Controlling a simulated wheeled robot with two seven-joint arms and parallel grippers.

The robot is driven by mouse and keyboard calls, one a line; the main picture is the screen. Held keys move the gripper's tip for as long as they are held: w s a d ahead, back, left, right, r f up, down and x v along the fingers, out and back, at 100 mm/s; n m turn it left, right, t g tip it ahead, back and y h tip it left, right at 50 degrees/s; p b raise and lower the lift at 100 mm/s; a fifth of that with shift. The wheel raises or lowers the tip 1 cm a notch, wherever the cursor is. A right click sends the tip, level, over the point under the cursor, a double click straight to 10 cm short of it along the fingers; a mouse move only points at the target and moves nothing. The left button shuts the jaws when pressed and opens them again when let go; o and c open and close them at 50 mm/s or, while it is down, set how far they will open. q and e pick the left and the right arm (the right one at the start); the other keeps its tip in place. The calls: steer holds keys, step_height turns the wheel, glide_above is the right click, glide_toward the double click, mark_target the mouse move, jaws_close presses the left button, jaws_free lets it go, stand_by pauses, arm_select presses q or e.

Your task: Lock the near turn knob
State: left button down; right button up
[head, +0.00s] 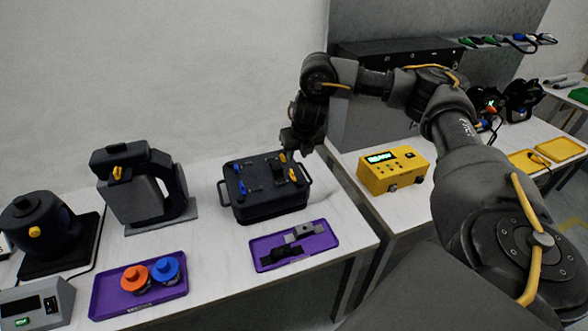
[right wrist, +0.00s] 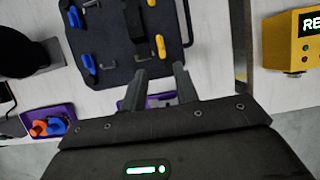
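A black case (head: 262,207) stands on the white bench, with small blue and yellow turn pieces on its top. In the head view, a yellow knob (head: 292,174) sits at its right side and a blue one (head: 242,187) at its left. In the right wrist view, a yellow knob (right wrist: 160,46) lies just beyond my right gripper (right wrist: 160,72), whose two fingers are apart with nothing between them. In the head view, my right gripper (head: 294,148) hangs over the case's far right part. I cannot tell whether it touches a knob. My left gripper is not in view.
A purple tray (head: 262,262) with grey and black parts lies in front of the case. Another purple tray (head: 110,303) holds orange and blue knobs. A yellow control box (head: 393,170) stands right, across a gap between benches.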

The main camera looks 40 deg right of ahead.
steer(key=b, duration=0.2)
glide_above(292, 172)
steer(key=s, duration=0.3)
steer(key=f, duration=0.6)
steer(key=shift+w+a, duration=0.25)
steer(key=shift+a, duration=0.1)
steer(key=x, duration=0.3)
steer(key=shift+w, duration=0.15)
steer(key=shift+w+d+f, duration=0.1)
steer(key=shift+w+f, duration=0.15)
steer(key=shift+f, duration=0.4)
